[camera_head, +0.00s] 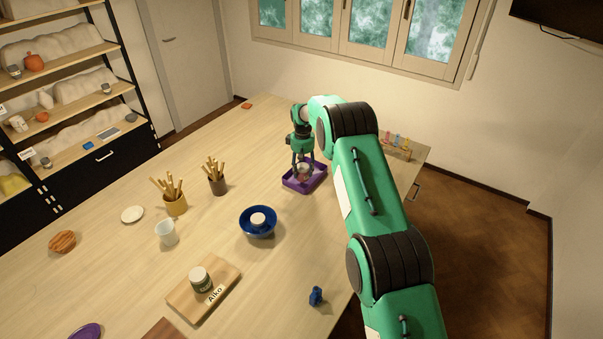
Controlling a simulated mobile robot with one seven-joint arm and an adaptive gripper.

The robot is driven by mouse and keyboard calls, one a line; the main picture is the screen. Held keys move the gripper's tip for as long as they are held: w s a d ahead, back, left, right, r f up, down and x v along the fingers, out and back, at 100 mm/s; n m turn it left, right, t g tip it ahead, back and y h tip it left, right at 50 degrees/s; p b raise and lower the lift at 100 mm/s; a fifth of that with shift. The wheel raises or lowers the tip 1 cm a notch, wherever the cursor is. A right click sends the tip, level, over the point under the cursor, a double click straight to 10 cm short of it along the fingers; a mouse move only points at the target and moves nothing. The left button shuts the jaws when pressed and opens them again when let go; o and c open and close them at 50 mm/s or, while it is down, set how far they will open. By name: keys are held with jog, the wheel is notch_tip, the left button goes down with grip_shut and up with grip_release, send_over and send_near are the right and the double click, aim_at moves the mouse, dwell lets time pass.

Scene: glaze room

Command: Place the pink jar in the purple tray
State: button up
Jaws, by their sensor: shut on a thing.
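The purple tray (291,186) lies on the table near its right edge, in the middle of the head view. My gripper (303,169) points down over the tray, its fingers shut on a small pale jar (304,173) that looks pinkish. The jar is within the tray's outline, low between the fingers. I cannot tell whether it touches the tray floor. My fingers and the tray wall hide part of the jar.
A blue bowl (258,231) stands in front of the tray. A board (186,302) with a jar (200,280) lies nearer. Small coloured items (397,140) stand right, behind my arm.

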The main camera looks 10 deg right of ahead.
aim_at(301, 173)
jog(key=shift+w+f, duration=0.1)
jog(key=shift+w, duration=1.05)
jog(key=shift+f+p, duration=0.3)
jog(key=shift+f, duration=1.45)
jog(key=shift+f, duration=0.15)
jog(key=o, duration=1.3)
jog(key=shift+o, duration=0.2)
notch_tip(301, 173, up, 12)
jog(key=shift+r+b, duration=0.15)
jog(key=shift+b, duration=0.3)
